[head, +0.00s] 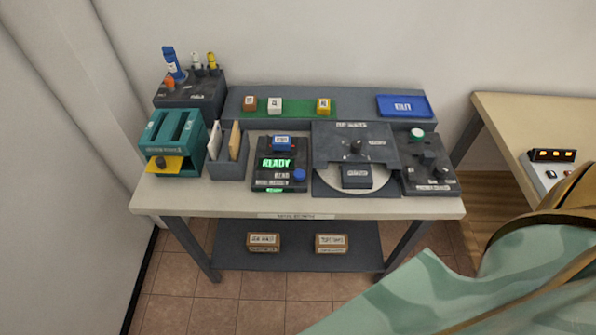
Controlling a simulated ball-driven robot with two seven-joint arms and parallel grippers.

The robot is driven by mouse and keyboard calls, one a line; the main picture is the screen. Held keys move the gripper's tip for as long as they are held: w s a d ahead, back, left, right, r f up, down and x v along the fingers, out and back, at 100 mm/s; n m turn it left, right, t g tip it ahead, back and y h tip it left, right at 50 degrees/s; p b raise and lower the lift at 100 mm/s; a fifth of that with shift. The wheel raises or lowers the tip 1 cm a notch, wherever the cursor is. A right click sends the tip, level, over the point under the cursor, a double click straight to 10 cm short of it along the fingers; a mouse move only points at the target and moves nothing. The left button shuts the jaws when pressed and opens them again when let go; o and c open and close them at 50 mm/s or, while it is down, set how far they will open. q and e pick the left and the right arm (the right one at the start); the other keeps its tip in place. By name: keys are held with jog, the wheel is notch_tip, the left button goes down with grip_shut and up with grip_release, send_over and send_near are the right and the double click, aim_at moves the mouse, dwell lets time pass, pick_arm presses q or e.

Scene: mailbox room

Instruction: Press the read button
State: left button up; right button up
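The black reader box (266,182) stands in the middle of the workbench, with a lit green display that reads "READY". A round blue button (299,174) is on its right front, beside a small label that seems to say "READ". A small blue block (282,143) with a white label sits at the top of the box. A green lit strip shows at its front edge. Nothing touches the button. Neither gripper is in view; only a mint and tan part, probably of my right arm, shows at the lower right.
The teal slotted unit (171,140) and a grey holder (229,167) with envelopes stand left of the reader. A round turntable station (356,176) and a dark control box (430,178) stand right. Small blocks and a blue tray (405,106) are behind. A second table (520,115) is at right.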

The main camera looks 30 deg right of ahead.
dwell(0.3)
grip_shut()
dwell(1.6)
